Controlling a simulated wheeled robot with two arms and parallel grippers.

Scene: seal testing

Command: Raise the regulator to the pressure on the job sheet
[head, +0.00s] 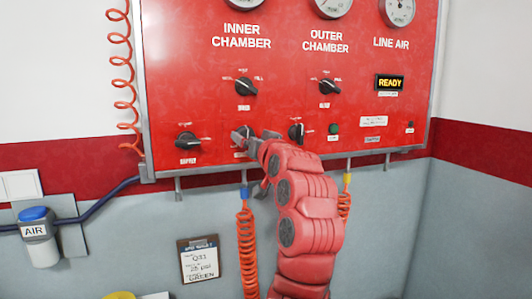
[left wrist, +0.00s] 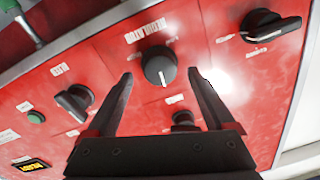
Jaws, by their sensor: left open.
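The black round regulator knob (left wrist: 160,68) shows in the left wrist view, on the red panel (head: 200,60), its label upside down. My left gripper (head: 243,134) is at the panel's lower row in the head view and hides most of that knob. In the left wrist view, the open fingers of my left gripper (left wrist: 160,76) stand either side of the knob, with gaps visible; I cannot tell whether they reach it in depth. The job sheet (head: 199,262) hangs on a clipboard below the panel; its middle line looks like "25 PSI", but is small. My right gripper is out of view.
Neighbouring knobs include the supply knob (head: 187,142) and another knob (head: 296,132). The line air gauge (head: 398,10) and other gauges are cut off at the top. An orange coiled hose (head: 246,250) hangs below the panel.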

